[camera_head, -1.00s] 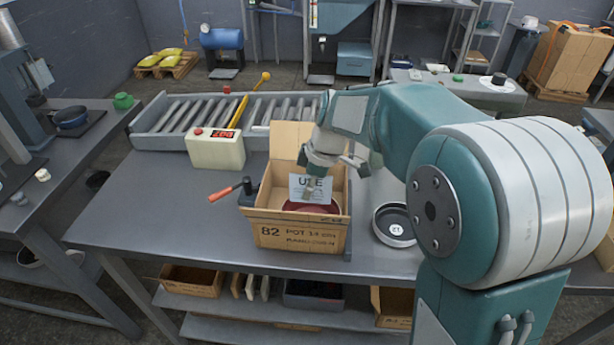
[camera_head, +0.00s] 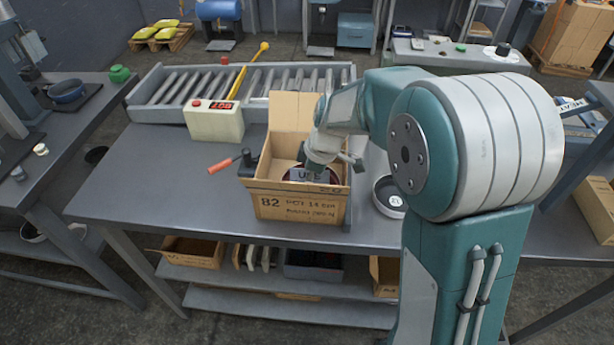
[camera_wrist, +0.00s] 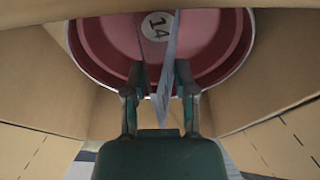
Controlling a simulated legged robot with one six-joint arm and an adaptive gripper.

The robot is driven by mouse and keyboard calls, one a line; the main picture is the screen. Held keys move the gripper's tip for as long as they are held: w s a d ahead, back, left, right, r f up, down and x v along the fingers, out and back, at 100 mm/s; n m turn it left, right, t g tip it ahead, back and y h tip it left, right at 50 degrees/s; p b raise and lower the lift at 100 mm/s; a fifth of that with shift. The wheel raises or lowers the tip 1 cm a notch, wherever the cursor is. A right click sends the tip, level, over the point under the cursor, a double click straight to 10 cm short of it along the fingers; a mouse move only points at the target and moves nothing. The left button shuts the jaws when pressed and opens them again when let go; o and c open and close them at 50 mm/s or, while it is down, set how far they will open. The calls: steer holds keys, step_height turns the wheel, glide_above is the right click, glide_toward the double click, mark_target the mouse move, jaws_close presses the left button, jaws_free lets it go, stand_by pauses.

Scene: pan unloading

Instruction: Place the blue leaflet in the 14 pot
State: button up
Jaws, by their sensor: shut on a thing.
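My gripper (camera_wrist: 160,92) points down into an open cardboard box, its two fingers shut on a thin leaflet (camera_wrist: 168,60) seen nearly edge-on. The leaflet's far end reaches over the pot and partly covers the label's edge. I cannot tell whether the leaflet touches the pot. In the head view the pot is mostly hidden by the box and leaflet.
The cardboard box (camera_head: 297,203) stands at the table's front edge, flaps raised. An orange-handled tool (camera_head: 225,163) lies to its left. Another round pot (camera_head: 388,195) is at its right, partly hidden by my arm. A scale-like unit (camera_head: 214,120) and roller conveyor (camera_head: 175,85) stand behind.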

steer(key=o, duration=0.9)
steer(key=shift+r, duration=0.1)
step_height(320, 180, up, 7)
steer(key=shift+f, duration=0.1)
stand_by(0.7)
